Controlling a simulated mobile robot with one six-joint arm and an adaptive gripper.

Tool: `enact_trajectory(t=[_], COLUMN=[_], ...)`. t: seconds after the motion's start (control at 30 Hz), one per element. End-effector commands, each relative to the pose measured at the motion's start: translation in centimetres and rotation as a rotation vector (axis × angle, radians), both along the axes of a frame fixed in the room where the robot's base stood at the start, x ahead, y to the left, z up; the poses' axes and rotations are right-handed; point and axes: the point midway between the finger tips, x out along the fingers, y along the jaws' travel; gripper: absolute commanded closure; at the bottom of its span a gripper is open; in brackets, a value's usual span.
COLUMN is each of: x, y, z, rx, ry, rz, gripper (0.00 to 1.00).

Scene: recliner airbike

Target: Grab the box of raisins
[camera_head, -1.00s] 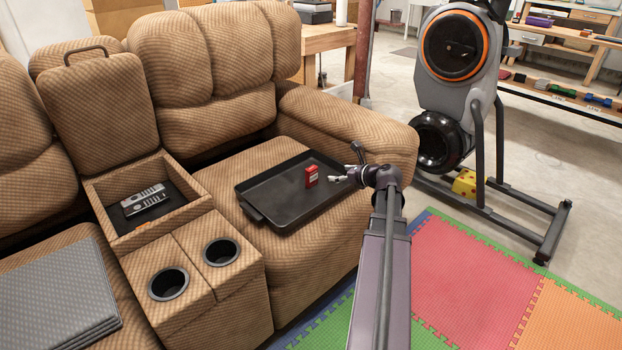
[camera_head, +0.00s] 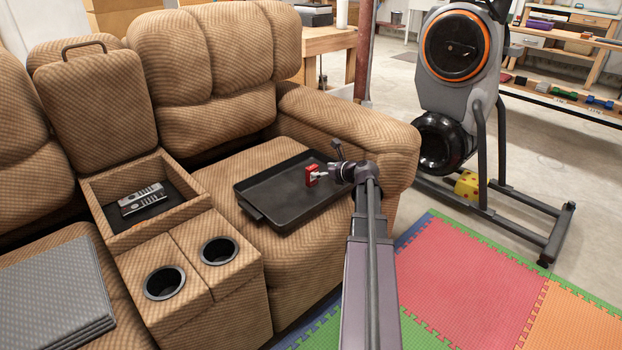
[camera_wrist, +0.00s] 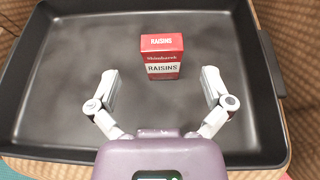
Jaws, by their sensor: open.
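The red box of raisins (camera_wrist: 163,58) stands upright in the black tray (camera_wrist: 60,125), with its white label facing the wrist camera. It also shows in the head view (camera_head: 310,175) near the tray's right side, partly covered by my gripper. The tray (camera_head: 262,202) lies on the right seat of the recliner. My gripper (camera_wrist: 161,88) is open, with one finger to the left of the box and one to the right. In the wrist view the box is just ahead of the fingertips, centred between them. I see no contact.
The tray's raised rim surrounds the box. The recliner's right armrest (camera_head: 350,125) rises behind the arm. The console (camera_head: 205,285) with cup holders and remotes (camera_head: 142,198) is to the left. An exercise bike (camera_head: 455,100) stands at right, beyond foam mats (camera_head: 460,285).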

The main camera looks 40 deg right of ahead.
Motion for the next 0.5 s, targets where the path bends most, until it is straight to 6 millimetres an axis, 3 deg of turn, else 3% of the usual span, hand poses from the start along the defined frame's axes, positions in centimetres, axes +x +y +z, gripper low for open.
enact_trajectory(t=[0.27, 0.5], x=[0.5, 2.9], y=[0.0, 0.0], z=[-0.3, -1.4], rx=[0.000, 0.000], ry=[0.000, 0.000], rz=[0.000, 0.000], gripper=[0.00, 0.00])
